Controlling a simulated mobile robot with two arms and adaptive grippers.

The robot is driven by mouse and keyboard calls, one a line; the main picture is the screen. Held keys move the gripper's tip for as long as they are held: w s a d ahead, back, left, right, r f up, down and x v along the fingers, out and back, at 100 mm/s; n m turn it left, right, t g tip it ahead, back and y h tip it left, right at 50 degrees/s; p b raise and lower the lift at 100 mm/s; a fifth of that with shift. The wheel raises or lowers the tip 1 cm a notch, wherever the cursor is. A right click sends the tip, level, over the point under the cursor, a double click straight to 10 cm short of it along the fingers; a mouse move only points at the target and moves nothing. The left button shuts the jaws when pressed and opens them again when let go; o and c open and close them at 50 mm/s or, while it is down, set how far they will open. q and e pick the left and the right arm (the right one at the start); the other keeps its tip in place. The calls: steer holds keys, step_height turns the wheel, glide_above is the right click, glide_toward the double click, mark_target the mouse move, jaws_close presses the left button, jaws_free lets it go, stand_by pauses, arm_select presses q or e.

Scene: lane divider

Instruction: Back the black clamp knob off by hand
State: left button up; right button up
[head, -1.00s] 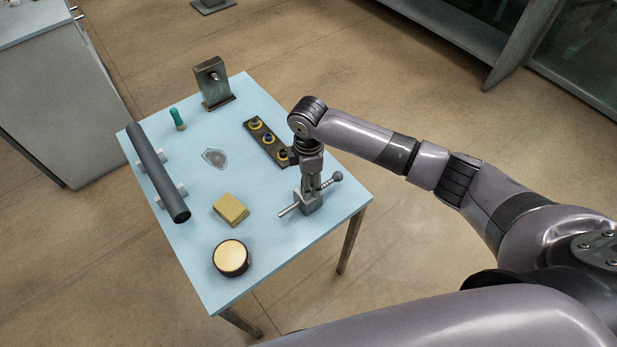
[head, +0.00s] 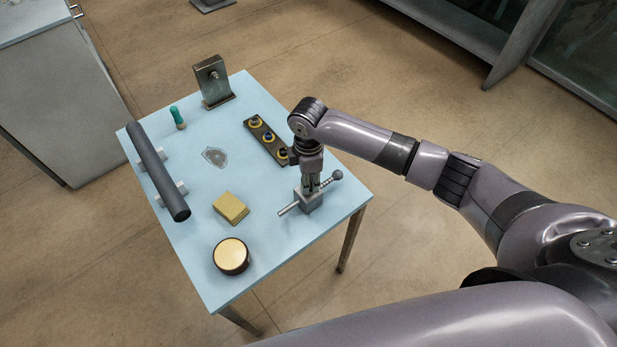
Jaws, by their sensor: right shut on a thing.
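A grey clamp block (head: 312,203) sits on the table's right side, with a metal rod (head: 287,210) through it. The rod ends in a dark ball (head: 337,174). My right gripper (head: 311,187) points straight down onto the top of the block. It is shut on the clamp knob, which its fingers hide almost entirely, so the knob's colour and height cannot be told. My left gripper is not in view.
The pale blue table (head: 205,273) also holds a strip with several yellow-ringed knobs (head: 268,138), a dark tube (head: 158,172) on supports, a yellow block (head: 231,208), a round gold-topped object (head: 231,256), a metal bracket (head: 213,85), a teal-handled item (head: 178,117) and a shield-shaped plate (head: 214,156).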

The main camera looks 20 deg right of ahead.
steer(key=shift+c, duration=1.3)
steer(key=n, duration=1.2)
steer(key=o, duration=0.9)
steer(key=shift+o, duration=0.2)
steer(key=m, duration=1.2)
